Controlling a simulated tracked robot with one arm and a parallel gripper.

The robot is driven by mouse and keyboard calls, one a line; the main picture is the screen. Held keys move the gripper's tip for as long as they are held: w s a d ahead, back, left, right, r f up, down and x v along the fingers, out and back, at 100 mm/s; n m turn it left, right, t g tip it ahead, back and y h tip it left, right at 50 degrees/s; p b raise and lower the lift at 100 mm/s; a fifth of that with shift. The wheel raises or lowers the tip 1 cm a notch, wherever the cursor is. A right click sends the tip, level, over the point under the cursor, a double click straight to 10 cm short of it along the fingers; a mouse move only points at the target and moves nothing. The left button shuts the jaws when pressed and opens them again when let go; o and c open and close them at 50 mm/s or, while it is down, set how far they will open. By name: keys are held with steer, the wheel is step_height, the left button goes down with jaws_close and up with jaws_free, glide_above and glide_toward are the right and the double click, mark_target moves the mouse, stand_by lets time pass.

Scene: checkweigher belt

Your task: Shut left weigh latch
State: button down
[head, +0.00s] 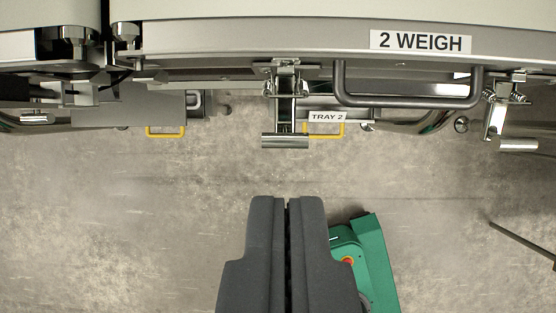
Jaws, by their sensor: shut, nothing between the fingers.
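The 2 WEIGH unit (250,32) spans the top of the head view. Its left weigh latch (286,106) is a metal toggle latch on the front edge, left of the dark grey bar handle. The latch's lever sticks out from the unit towards me and ends in a cross grip (285,140). My gripper (287,200) is shut and empty, its fingertips below that grip in the picture, in line with it and apart from it. The right weigh latch (495,116) hangs at the far right with its lever also sticking out, slightly tilted.
The dark grey bar handle (408,101) juts out between the latches. A TRAY 2 label (327,116) and a yellow loop (323,136) sit right beside the left latch. Another yellow loop (165,134) is further left. A dark rod (523,244) shows at right. Bare floor (120,220) lies left.

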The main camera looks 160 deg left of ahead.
steer(key=shift+f, duration=0.1)
glide_above(286, 145)
steer(key=w, duration=0.2)
step_height(286, 145, down, 9)
steer(key=shift+s+d+f+b, duration=0.1)
steer(key=shift+s+f+b, duration=0.2)
steer(key=shift+f, duration=0.3)
steer(key=shift+s+f+b, duration=0.15)
steer(key=shift+s+f, duration=0.2)
steer(key=shift+f, duration=0.2)
steer(key=shift+s+f, duration=0.3)
steer(key=shift+f, duration=0.5)
steer(key=shift+d, duration=0.15)
steer(key=shift+a, duration=0.2)
steer(key=shift+f, duration=0.1)
